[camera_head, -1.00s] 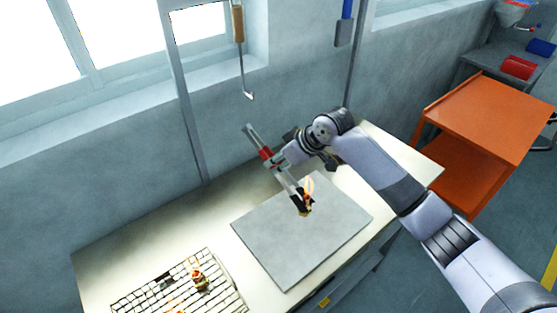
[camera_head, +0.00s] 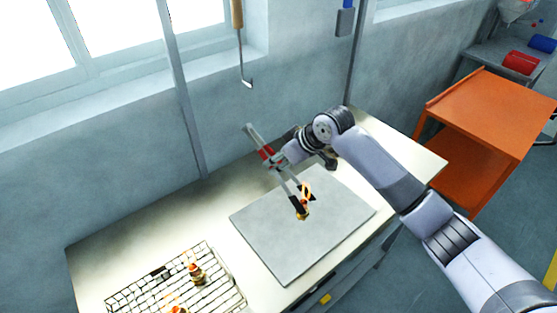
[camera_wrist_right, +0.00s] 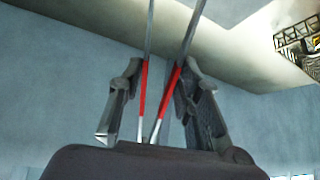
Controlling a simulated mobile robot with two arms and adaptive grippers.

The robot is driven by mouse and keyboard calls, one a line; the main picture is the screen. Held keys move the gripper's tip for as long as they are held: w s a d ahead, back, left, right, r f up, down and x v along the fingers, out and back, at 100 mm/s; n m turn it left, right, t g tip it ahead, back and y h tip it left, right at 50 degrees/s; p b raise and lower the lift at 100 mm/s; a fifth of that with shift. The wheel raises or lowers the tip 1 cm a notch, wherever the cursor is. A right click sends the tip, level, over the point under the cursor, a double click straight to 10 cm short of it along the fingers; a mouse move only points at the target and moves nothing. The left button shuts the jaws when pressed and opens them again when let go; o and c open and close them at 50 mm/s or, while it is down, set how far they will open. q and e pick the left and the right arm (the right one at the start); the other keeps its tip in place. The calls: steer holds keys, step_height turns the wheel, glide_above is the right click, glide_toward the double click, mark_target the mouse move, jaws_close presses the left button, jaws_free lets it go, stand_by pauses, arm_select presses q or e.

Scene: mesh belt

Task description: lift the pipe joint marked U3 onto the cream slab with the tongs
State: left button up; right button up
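My right gripper (camera_head: 274,160) is shut on the red grips of the metal tongs (camera_head: 254,138). In the right wrist view its fingers (camera_wrist_right: 158,82) flank the two tong legs (camera_wrist_right: 143,90). A small brass pipe joint (camera_head: 302,213) is at the tong tips, over the slab's middle. I cannot tell whether it touches the slab or hangs just above it, and no marking is readable. An orange glowing shape shows around the tips. The slab (camera_head: 268,238) looks light grey and lies flat on a cream bench. My left gripper is not in view.
A wire mesh belt (camera_head: 222,271) at the bench's left front carries another pipe joint (camera_head: 196,275) and one cut by the frame edge (camera_head: 178,310). A hook tool (camera_head: 241,50) hangs on the wall behind. An orange cart (camera_head: 490,115) stands at right.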

steer(key=shift+r, duration=0.1)
step_height(320, 180, up, 10)
steer(key=p, duration=0.7)
